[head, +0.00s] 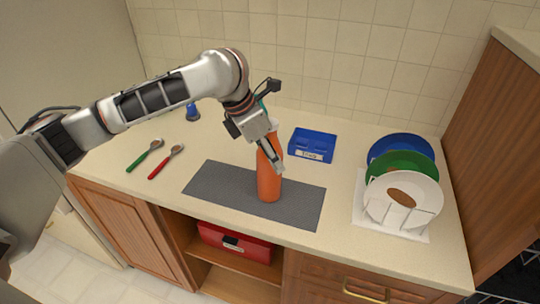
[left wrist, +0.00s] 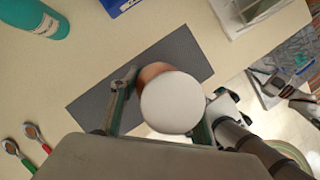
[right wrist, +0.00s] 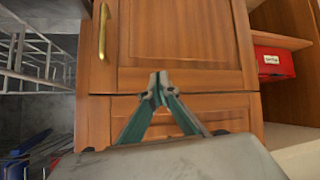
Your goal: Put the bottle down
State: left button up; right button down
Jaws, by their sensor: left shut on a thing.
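An orange bottle (head: 268,185) is upright over the dark grey mat (head: 215,184) on the counter. Its base appears to meet the mat, but I cannot tell if it bears its weight there. My left gripper (head: 270,155) is shut on the bottle's upper part from above. In the left wrist view the bottle's round white top (left wrist: 172,103) sits between the two fingers (left wrist: 166,108), with the mat (left wrist: 185,55) below. My right gripper (right wrist: 158,85) is empty, its fingertips together, in front of wooden cabinet doors; it is outside the head view.
A blue bin (head: 313,145) stands behind the mat. A rack (head: 385,222) with blue, green and white plates is at the right. A green spoon (head: 145,155) and a red spoon (head: 166,161) lie at the left. A teal bottle (left wrist: 38,18) stands farther back.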

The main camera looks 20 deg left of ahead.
pick_arm(q)
jog(key=shift+f, duration=0.25)
jog(key=o, duration=1.6)
jog(key=shift+c, duration=0.2)
jog(key=v, duration=1.2)
jog(key=shift+d, duration=0.1)
